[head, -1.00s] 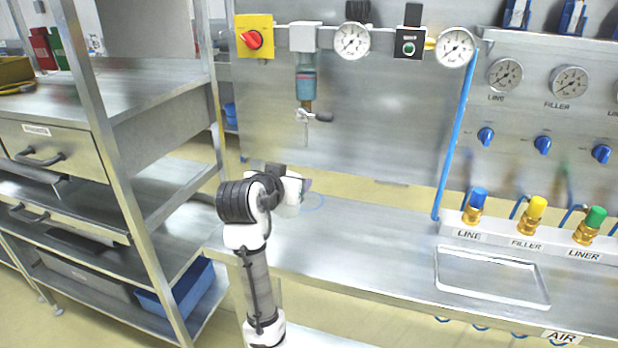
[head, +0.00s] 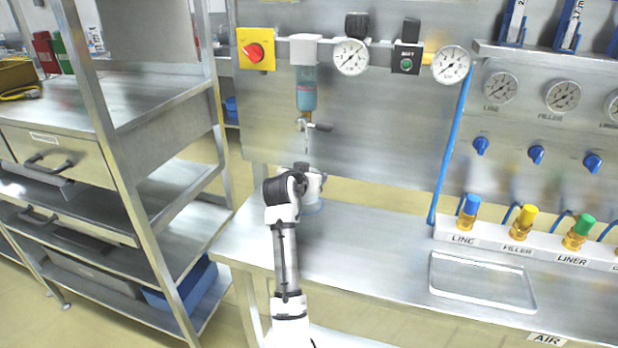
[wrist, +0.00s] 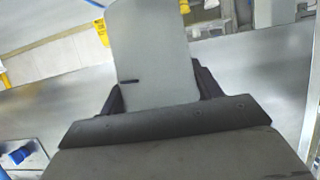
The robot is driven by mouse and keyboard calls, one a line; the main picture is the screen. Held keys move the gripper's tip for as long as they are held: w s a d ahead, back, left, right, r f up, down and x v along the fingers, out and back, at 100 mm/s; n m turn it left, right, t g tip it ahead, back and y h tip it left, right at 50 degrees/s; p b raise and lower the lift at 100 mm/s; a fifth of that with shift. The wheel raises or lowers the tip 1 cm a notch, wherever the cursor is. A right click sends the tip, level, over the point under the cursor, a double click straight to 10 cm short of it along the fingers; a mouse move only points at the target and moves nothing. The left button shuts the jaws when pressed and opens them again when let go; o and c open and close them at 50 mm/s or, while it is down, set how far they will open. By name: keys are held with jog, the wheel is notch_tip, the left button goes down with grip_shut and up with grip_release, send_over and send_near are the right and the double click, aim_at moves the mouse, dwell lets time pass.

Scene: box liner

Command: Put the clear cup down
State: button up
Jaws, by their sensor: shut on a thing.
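My gripper (head: 313,188) is low over the left part of the steel bench, below the blue-green bowl and drain tap, partly hidden by my arm. In the wrist view, its dark fingers (wrist: 160,88) flank a pale grey shape (wrist: 153,45), seemingly the clear cup, which they are shut on. The cup cannot be made out clearly in the head view. Whether the cup touches the bench is hidden.
The blue-green bowl (head: 306,90) with its tap hangs above. A shallow tray (head: 482,282) lies on the bench at right, before the blue, yellow and green valves (head: 519,222). Bare bench (head: 375,235) lies between. A steel shelf rack (head: 150,150) stands left.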

jog(key=shift+w+f+p, duration=0.15)
jog(key=shift+f+p, duration=0.35)
jog(key=shift+f, duration=0.45)
jog(key=shift+f, duration=0.1)
jog(key=shift+f, duration=0.15)
jog(key=o, duration=1)
jog(key=shift+o, duration=0.2)
